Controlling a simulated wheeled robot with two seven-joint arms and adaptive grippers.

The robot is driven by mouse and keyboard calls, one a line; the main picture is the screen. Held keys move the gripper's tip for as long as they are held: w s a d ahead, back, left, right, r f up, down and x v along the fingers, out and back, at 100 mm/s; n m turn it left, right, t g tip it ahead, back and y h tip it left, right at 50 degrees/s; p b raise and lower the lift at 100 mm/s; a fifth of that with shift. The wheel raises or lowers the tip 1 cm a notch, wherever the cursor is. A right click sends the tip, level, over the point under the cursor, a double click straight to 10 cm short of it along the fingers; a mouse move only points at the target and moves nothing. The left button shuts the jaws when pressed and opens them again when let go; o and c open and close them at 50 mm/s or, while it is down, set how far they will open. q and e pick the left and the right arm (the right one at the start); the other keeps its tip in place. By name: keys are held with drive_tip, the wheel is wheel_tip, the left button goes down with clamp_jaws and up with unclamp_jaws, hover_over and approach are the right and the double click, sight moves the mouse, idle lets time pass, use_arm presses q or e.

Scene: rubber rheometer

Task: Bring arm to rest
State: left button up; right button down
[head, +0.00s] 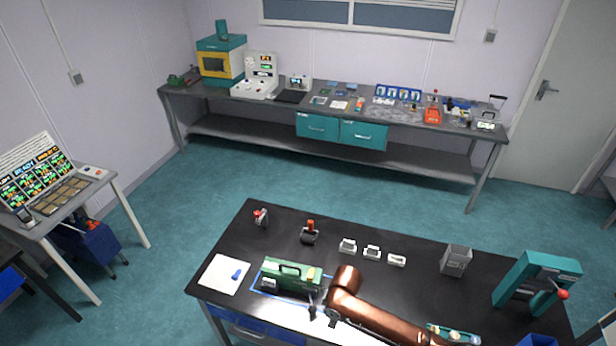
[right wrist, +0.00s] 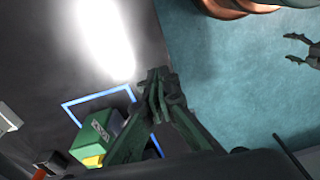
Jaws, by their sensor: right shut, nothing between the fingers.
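My right arm, copper-coloured, reaches over the black table (head: 420,255) from the lower right in the head view. Its right gripper (head: 325,312) is near the table's front edge, just right of the green case (head: 290,268).
The table also carries a white sheet (head: 222,274), several small white blocks (head: 372,251), a grey bin (head: 456,260) and a teal press-like device (head: 535,281). A long bench (head: 230,131) of instruments stands along the back wall. Teal floor (head: 190,230) is clear between them.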

drive_tip(key=s+m+t+y, duration=0.1)
drive_tip(key=s+m+y, duration=0.2)
drive_tip(key=s, duration=0.4)
drive_tip(key=s+d+r+m+t+h, duration=0.1)
drive_tip(key=s+d+m+h, duration=0.1)
drive_tip(key=s+d+m, duration=0.5)
drive_tip(key=s+d+t+h, duration=0.1)
drive_tip(key=s+d, duration=0.5)
drive_tip(key=d, duration=0.5)
drive_tip(key=s+d+r+m+t+h, duration=0.1)
drive_tip(key=s+d+m+h, duration=0.1)
drive_tip(key=s+d+m, duration=0.5)
wheel_tip(320, 180, down, 40)
drive_tip(key=n+g+b, duration=0.2)
drive_tip(key=n+b, duration=0.2)
drive_tip(key=b, duration=0.6)
use_arm(q)
wheel_tip(320, 180, down, 18)
drive_tip(key=s+b, duration=0.1)
drive_tip(key=b, duration=0.7)
drive_tip(key=shift+s, duration=0.4)
use_arm(e)
drive_tip(key=s+f, duration=1)
drive_tip(key=f, duration=0.3)
drive_tip(key=s+f+g, duration=0.1)
drive_tip(key=s+f, duration=0.9)
drive_tip(key=f, duration=0.3)
drive_tip(key=shift+d+y, duration=0.3)
drive_tip(key=shift+y, duration=0.1)
drive_tip(key=shift+f, duration=0.1)
